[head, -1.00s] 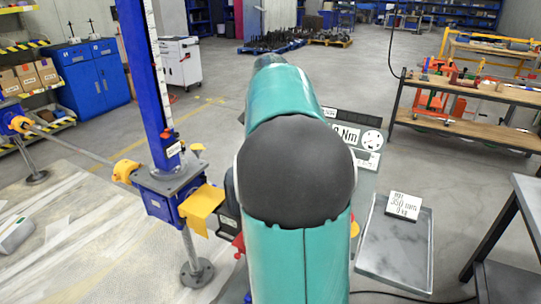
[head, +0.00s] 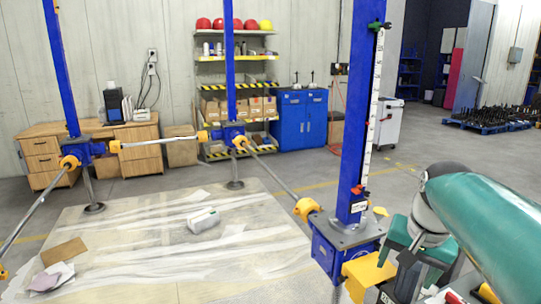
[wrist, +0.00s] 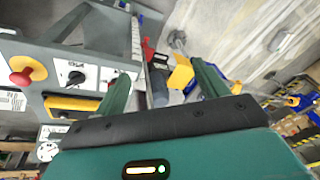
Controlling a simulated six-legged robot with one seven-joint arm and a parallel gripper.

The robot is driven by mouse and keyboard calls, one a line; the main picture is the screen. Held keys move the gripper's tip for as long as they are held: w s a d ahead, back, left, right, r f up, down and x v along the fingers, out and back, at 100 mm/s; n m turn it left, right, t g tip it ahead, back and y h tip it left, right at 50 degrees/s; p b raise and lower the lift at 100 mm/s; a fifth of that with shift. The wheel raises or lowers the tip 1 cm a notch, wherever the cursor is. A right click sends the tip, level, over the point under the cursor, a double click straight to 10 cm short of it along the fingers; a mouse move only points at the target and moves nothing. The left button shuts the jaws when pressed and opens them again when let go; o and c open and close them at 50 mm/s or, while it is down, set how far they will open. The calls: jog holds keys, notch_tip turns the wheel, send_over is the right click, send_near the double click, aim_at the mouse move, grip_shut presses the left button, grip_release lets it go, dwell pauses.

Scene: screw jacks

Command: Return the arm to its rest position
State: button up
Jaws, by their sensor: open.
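My gripper (wrist: 160,72) is in the wrist view, its two green fingers apart with nothing held between them. Beyond the fingers are a yellow block (wrist: 181,73) and a grey control panel (wrist: 60,72) with a red knob and a yellow handle. In the head view my teal arm (head: 490,215) reaches in from the right edge. Its far end is beside the nearest blue screw jack (head: 345,235) and its yellow bracket (head: 366,277). I cannot tell whether they touch. The arm's base is out of the picture.
Blue jack columns joined by shafts with yellow couplings stand around a pale floor sheet (head: 150,245). A white box (head: 203,220) lies on it. A wooden desk (head: 140,160), a blue cabinet (head: 300,118) and shelves line the back wall. Open floor shows at right rear.

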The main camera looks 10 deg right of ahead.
jog(key=s+a+f+n+t, duration=0.1)
jog(key=s+a+f+n, duration=0.2)
jog(key=a, duration=0.4)
jog(key=s+a+f+n+t, duration=0.1)
jog(key=s+a+f+n, duration=0.2)
jog(key=s+a, duration=0.3)
jog(key=shift+s+a+n+t, duration=0.15)
jog(key=shift+a+n+t, duration=0.25)
jog(key=shift+a+n, duration=0.55)
